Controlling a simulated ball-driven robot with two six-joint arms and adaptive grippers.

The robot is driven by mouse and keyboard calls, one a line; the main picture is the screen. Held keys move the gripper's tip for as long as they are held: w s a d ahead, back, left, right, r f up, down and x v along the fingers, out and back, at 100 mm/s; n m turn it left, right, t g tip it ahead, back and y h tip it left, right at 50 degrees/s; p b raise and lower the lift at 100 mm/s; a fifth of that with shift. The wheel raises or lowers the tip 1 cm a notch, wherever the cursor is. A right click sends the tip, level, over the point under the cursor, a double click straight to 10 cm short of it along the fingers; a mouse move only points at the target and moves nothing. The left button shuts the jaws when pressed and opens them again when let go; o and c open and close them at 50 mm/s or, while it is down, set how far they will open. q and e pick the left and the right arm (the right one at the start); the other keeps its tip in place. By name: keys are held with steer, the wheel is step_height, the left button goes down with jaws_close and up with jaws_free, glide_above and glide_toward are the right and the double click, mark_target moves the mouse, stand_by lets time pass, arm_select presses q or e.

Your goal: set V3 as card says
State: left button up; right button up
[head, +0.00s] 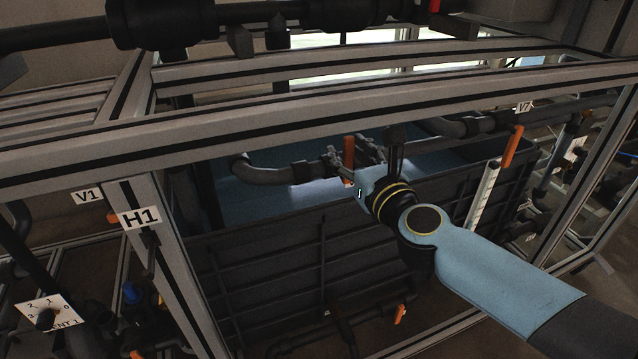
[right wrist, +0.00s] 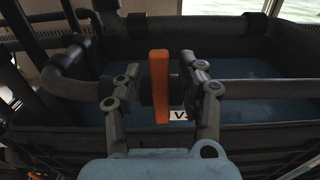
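An orange valve handle (right wrist: 160,88) stands upright on a dark pipe in the right wrist view, with a white tag (right wrist: 180,114) below it. The tag starts with V; its number is hidden by a finger. In the head view the same handle (head: 349,148) shows above the tank. My right gripper (right wrist: 166,84) is open, one finger on each side of the handle, with gaps visible. In the head view my right gripper (head: 356,158) reaches over the tank to the pipe. My left gripper is not in view. I cannot make out a readable instruction card.
A dark ribbed tank (head: 300,268) holds bluish water. Metal frame beams (head: 330,112) cross above it. Other orange handles are near tag V7 (head: 524,107), near tag V1 (head: 87,196) and low in front (head: 401,314). An H1 tag (head: 139,217) and a VENT 1 dial (head: 48,312) are left.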

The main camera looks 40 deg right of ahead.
mark_target(351, 156)
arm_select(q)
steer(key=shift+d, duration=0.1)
arm_select(e)
steer(key=shift+s, duration=0.1)
steer(key=b+v, duration=0.1)
steer(key=v, duration=0.5)
steer(key=shift+d+f+b, duration=0.1)
steer(key=shift+f+b, duration=0.05)
steer(key=shift+b, duration=0.15)
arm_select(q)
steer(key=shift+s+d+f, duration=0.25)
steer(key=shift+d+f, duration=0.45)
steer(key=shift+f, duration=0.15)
arm_select(e)
steer(key=shift+s, duration=0.4)
